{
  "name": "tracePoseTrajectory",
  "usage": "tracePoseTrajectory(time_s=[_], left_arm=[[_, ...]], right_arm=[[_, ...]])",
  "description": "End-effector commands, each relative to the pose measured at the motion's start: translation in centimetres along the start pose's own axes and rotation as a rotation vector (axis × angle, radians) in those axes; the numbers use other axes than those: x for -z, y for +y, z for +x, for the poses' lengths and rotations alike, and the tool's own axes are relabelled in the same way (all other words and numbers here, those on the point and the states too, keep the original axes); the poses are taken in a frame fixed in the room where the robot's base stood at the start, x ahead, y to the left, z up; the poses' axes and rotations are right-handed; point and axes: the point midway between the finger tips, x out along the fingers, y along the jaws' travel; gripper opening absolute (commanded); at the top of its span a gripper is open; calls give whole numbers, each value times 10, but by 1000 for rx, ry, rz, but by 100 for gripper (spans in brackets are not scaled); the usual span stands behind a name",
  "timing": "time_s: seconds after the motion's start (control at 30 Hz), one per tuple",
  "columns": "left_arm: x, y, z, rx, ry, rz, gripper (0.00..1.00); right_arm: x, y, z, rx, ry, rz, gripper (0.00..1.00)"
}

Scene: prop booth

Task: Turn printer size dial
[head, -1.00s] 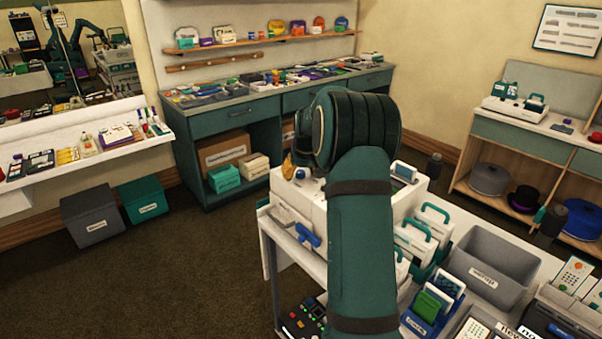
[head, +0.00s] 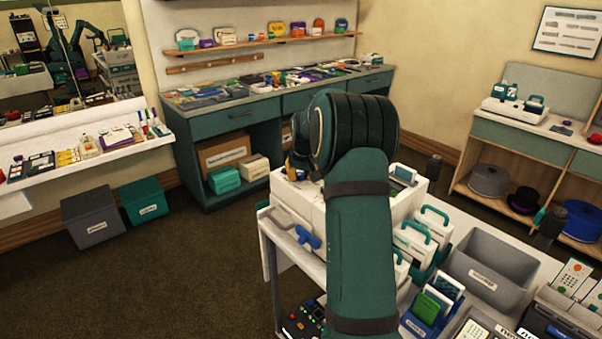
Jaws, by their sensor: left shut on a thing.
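The white printer (head: 300,205) stands on the cart, largely hidden behind my dark green left arm. A small screen (head: 403,174) shows at its top right, and a blue lever (head: 307,237) sticks out at its front. My left gripper (head: 293,168) is over the printer's top left, mostly hidden behind my own wrist. Only a small dark and orange-brown part of it shows. It is shut on the size dial, which is hardly visible there. My right gripper is not in view.
The white cart top also holds white cartridges with green handles (head: 418,236), a blue holder with a green block (head: 430,306) and an empty grey bin (head: 488,268). Open floor (head: 190,270) lies left of the cart.

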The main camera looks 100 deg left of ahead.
Motion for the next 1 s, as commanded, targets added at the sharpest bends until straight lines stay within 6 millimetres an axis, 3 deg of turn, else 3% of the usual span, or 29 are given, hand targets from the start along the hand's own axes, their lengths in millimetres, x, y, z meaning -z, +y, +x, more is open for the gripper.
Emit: tracePoseTrajectory(time_s=[0.6,1.0], left_arm=[[0,-2,2,-190,-1,452,0],[0,-2,2,-257,-1,619,0]], right_arm=[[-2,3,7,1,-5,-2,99],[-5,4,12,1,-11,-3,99]])
